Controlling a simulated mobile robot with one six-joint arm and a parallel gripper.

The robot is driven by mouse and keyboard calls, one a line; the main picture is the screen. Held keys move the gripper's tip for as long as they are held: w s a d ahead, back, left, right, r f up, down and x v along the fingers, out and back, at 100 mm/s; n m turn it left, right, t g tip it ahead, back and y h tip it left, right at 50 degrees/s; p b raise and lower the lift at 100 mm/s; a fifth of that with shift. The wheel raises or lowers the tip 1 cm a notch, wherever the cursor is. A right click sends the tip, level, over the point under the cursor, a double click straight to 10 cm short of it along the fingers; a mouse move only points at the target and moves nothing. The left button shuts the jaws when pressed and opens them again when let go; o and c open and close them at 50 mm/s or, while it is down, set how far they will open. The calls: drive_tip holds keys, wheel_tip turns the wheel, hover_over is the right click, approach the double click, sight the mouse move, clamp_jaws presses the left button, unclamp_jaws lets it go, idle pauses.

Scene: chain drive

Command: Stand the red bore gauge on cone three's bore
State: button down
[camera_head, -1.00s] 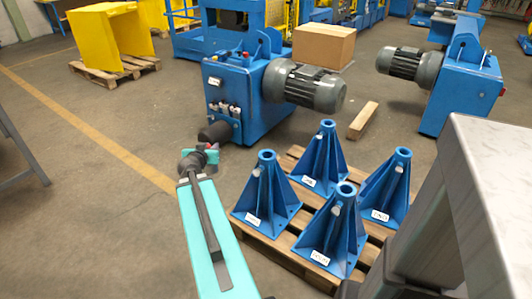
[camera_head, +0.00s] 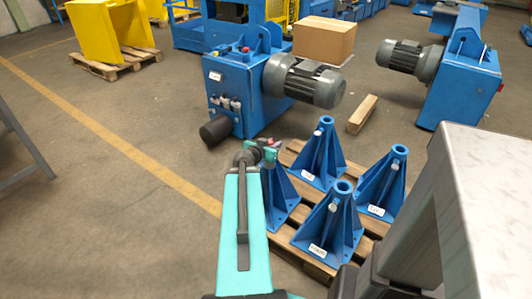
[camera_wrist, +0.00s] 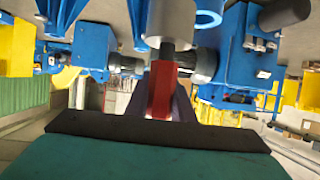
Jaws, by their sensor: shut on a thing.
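My gripper (camera_head: 264,151) is at the end of my teal arm, near the back left cone tops in the head view. It is shut on the red bore gauge (camera_wrist: 162,90), which shows in the wrist view as a red body with a grey cylindrical end (camera_wrist: 171,20). In the head view only a small red part of the gauge shows. Several blue cones stand on a pallet: left (camera_head: 282,196), partly hidden by my arm, back (camera_head: 318,163), front (camera_head: 328,228) and right (camera_head: 381,187). Each has a round bore on top. Their labels are too small to read.
The wooden pallet (camera_head: 371,249) bears the cones. A blue gearbox with a grey motor (camera_head: 304,82) stands behind, another (camera_head: 463,78) at right. A wooden block (camera_head: 363,114) and a cardboard box (camera_head: 324,40) lie behind. The floor left of my arm is clear.

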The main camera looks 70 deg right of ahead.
drive_tip(key=shift+w+d, duration=0.1)
drive_tip(key=shift+d, duration=0.1)
drive_tip(key=w+d+f+p, duration=0.1)
drive_tip(key=w+d+p, duration=0.2)
drive_tip(key=d, duration=1.1)
drive_tip(key=w, duration=0.3)
drive_tip(key=shift+w+d+f, duration=0.15)
drive_tip(key=shift+d, duration=0.05)
idle(0.3)
drive_tip(key=shift+p, duration=0.3)
wheel_tip(320, 180, down, 4)
drive_tip(key=shift+r, duration=0.25)
drive_tip(key=shift+f+b, duration=0.6)
drive_tip(key=shift+b, duration=0.4)
idle(0.8)
drive_tip(key=c, duration=1.5)
unclamp_jaws()
drive_tip(key=shift+c, duration=0.2)
drive_tip(key=shift+a+r+p, duration=0.1)
drive_tip(key=shift+r+p, duration=0.15)
drive_tip(key=shift+p, duration=0.3)
